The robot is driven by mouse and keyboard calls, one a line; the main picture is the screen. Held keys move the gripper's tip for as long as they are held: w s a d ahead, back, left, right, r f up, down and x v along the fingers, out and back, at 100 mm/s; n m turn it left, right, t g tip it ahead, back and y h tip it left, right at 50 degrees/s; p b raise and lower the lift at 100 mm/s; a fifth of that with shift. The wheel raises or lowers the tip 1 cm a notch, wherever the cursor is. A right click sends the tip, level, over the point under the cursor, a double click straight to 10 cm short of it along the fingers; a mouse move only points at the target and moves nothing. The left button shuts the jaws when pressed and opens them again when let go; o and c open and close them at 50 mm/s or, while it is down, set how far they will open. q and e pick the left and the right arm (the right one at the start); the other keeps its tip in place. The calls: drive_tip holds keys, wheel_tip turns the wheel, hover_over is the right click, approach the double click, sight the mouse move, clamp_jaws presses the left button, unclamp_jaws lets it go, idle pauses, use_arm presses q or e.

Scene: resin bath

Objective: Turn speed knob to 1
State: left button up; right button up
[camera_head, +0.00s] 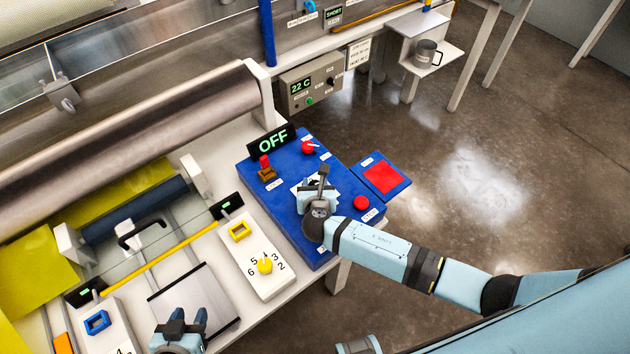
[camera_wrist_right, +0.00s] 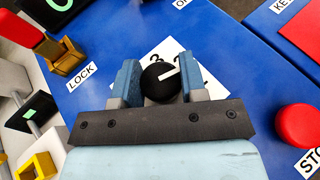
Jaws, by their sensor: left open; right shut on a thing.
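The speed knob (camera_wrist_right: 158,84) is a round black knob with a white pointer line, on a white number card (camera_wrist_right: 166,54) on the blue control panel (camera_head: 290,232). In the right wrist view its pointer is aimed to the right and slightly up. A 3 and part of what looks like a 2 show on the card; the other numbers are hidden. My right gripper (camera_wrist_right: 160,86) is shut on the knob, one finger at each side. In the head view my right gripper (camera_head: 318,192) covers the knob. My left gripper (camera_head: 182,324) is open and empty at the bottom left.
The panel has an OFF display (camera_head: 272,143), a red lock lever (camera_head: 265,162), a red knob (camera_head: 308,147) and a red stop button (camera_head: 361,203). A red pad (camera_head: 384,177) is beside it. A white box with a yellow numbered knob (camera_head: 264,266) lies to the left.

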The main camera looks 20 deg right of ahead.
drive_tip(key=shift+m+g+h+p, duration=0.3)
drive_tip(key=shift+m+h+p, duration=0.1)
drive_tip(key=shift+m+h, duration=0.7)
drive_tip(key=o, duration=0.9)
drive_tip(key=shift+s, duration=0.1)
drive_tip(key=v, duration=1.3)
drive_tip(key=shift+s+a+r, duration=0.15)
drive_tip(key=shift+a+r, duration=0.1)
drive_tip(key=shift+a, duration=0.05)
